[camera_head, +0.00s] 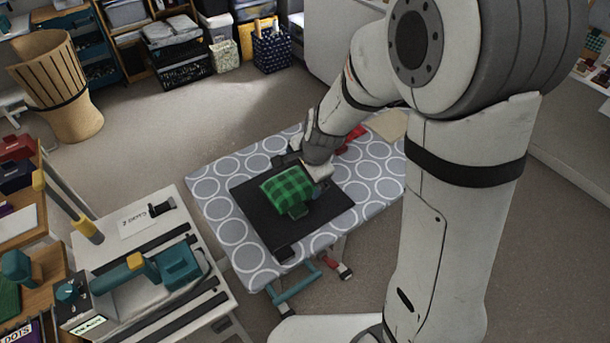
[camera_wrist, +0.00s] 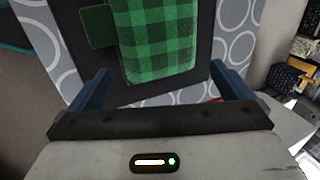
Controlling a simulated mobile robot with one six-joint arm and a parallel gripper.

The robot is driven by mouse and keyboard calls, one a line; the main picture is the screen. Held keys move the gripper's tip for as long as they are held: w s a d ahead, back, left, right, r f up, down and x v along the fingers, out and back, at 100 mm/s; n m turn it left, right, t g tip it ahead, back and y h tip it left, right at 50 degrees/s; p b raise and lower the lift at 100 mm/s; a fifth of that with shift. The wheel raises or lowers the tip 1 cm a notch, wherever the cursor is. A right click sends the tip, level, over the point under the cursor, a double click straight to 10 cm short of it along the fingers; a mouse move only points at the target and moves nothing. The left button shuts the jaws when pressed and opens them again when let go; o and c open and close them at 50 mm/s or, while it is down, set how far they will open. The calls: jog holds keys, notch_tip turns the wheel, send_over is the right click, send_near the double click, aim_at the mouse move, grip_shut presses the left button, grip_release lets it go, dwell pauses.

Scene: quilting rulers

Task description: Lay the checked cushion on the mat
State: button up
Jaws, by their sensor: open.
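The green and black checked cushion (camera_head: 287,190) lies on the black mat (camera_head: 258,222), on the grey, circle-patterned board. In the wrist view the cushion (camera_wrist: 160,40) is beyond the fingers, on the dark mat (camera_wrist: 122,95). A small darker green piece (camera_wrist: 97,27) shows at the cushion's side; I cannot tell whether it is attached. My gripper (camera_head: 305,174) is at the cushion's far edge, partly hidden by my arm. In the wrist view my gripper's (camera_wrist: 158,68) blue fingers are wide apart, with nothing gripped between them.
The patterned board (camera_head: 222,185) has bare room around the mat. A red item (camera_head: 350,140) lies at its far side, partly behind my arm. A white table (camera_head: 150,260) with a teal machine (camera_head: 140,275) stands at the left. A tall basket (camera_head: 58,85) stands farther back.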

jog(key=s+d+r+n, duration=0.2)
jog(key=s+d+r, duration=0.15)
jog(key=r, duration=0.25)
jog(key=s+d+r+n, duration=0.3)
jog(key=s+r, duration=0.1)
jog(key=r, duration=0.2)
jog(key=s+d+r+n+h, duration=0.2)
jog(key=s+d+r+n, duration=0.1)
jog(key=s+d+n, duration=0.3)
jog(key=s+d, duration=0.2)
jog(key=s, duration=0.2)
jog(key=shift+s+r, duration=0.3)
